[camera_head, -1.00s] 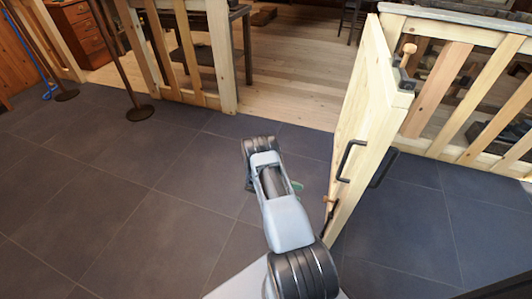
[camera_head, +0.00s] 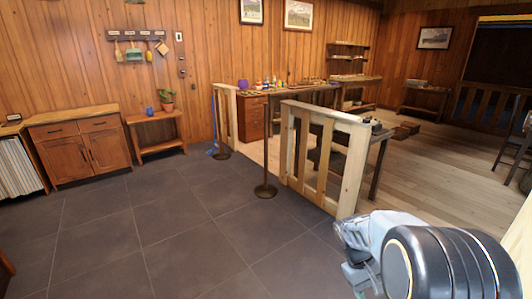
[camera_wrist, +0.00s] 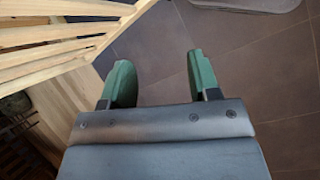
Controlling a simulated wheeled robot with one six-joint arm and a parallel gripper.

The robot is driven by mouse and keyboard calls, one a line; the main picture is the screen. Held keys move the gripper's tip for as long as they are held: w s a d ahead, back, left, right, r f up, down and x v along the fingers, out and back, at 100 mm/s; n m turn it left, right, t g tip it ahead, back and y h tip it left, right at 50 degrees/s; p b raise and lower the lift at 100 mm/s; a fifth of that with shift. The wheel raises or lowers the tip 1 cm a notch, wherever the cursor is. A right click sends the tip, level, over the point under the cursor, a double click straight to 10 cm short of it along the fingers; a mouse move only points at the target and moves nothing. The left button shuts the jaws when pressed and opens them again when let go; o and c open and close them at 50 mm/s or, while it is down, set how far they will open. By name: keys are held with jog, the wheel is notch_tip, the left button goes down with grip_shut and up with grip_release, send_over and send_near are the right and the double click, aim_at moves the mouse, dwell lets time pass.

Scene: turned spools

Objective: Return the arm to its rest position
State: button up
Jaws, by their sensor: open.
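My gripper (camera_wrist: 160,83) shows in the wrist view with its two green fingers spread apart and nothing between them. Dark floor tiles lie beyond the fingertips. In the head view my arm (camera_head: 425,255) is at the lower right, and the fingers cannot be made out there.
A pale wooden railing (camera_head: 325,155) stands left of my arm; wooden slats (camera_wrist: 60,45) also show close to the left finger in the wrist view. A dark post (camera_head: 266,150) stands on the floor. A cabinet (camera_head: 80,150) and a small bench (camera_head: 157,132) line the wall. The tiled floor at left is clear.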

jog(key=s+a+r+m+t+y+p, duration=0.1)
jog(key=s+a+r+t+y+p, duration=0.1)
jog(key=r, duration=0.8)
jog(key=s+a+r+m+t+y+p, duration=0.1)
jog(key=s+a+r+t+p, duration=0.3)
jog(key=a+r, duration=0.5)
jog(key=r+t+y+p, duration=0.1)
jog(key=t+p, duration=0.1)
jog(key=p, duration=0.1)
jog(key=shift+p, duration=0.4)
jog(key=shift+s+a+r, duration=0.15)
jog(key=shift+a+r, duration=0.15)
jog(key=shift+r, duration=0.15)
jog(key=shift+c, duration=0.2)
